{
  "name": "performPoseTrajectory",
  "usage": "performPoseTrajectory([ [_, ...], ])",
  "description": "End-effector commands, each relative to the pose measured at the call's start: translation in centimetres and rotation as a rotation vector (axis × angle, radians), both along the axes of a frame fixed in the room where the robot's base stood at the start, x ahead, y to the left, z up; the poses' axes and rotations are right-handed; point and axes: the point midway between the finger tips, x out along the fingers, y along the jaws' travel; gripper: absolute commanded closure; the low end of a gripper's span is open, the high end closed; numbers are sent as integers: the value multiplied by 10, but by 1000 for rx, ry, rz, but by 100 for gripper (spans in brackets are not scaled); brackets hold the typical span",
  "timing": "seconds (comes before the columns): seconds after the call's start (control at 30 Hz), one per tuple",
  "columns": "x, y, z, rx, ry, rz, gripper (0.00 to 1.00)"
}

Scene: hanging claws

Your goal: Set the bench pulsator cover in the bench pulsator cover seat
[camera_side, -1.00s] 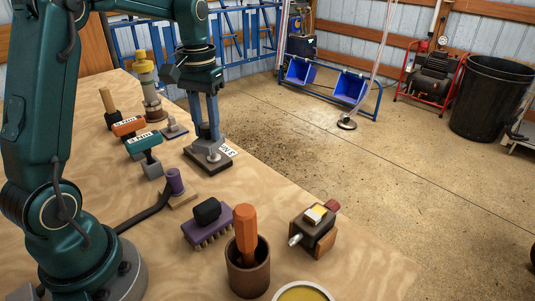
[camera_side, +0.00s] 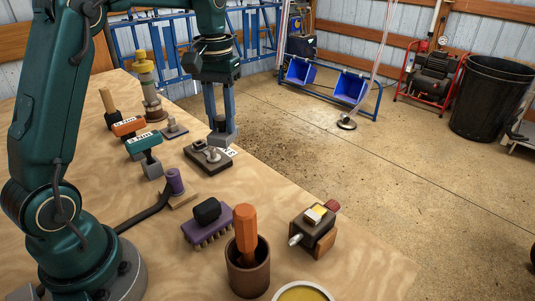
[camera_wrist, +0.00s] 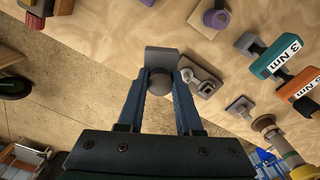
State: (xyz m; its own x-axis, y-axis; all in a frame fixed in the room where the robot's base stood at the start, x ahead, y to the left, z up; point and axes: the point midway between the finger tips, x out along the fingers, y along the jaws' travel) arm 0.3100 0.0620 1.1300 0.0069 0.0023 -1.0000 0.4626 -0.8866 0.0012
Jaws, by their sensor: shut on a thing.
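The bench pulsator cover (camera_side: 222,138) appears to be the grey block with a round dark knob held in my gripper (camera_side: 218,126). In the wrist view the fingertips (camera_wrist: 159,84) close on the knob, and the cover's grey slab (camera_wrist: 162,56) extends beyond them. The bench pulsator cover seat (camera_side: 220,164) appears to be the dark plate with raised grey fittings on the bench. In the wrist view the seat (camera_wrist: 209,89) lies to the right of the held cover, apart from it. In the side view the cover hangs above the plate's far right side, partly over the bench edge.
Torque-marked orange (camera_side: 128,126) and teal (camera_side: 142,141) tools stand left of the plate, near a small grey plate (camera_side: 174,130) and a yellow-topped cylinder (camera_side: 145,70). A purple brush (camera_side: 208,226) and brown cup (camera_side: 248,270) stand in front. Bench between is clear.

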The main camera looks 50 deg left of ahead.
Motion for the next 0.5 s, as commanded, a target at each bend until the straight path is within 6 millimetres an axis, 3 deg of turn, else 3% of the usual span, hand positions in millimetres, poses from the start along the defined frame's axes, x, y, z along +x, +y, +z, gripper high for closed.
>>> performPoseTrajectory([
  [0.2, 34, -84, 4, -1, -7, -130, 100],
  [0.4, 38, -166, -2, -2, -8, -289, 100],
  [0.5, 33, -197, -6, -3, -9, -368, 100],
])
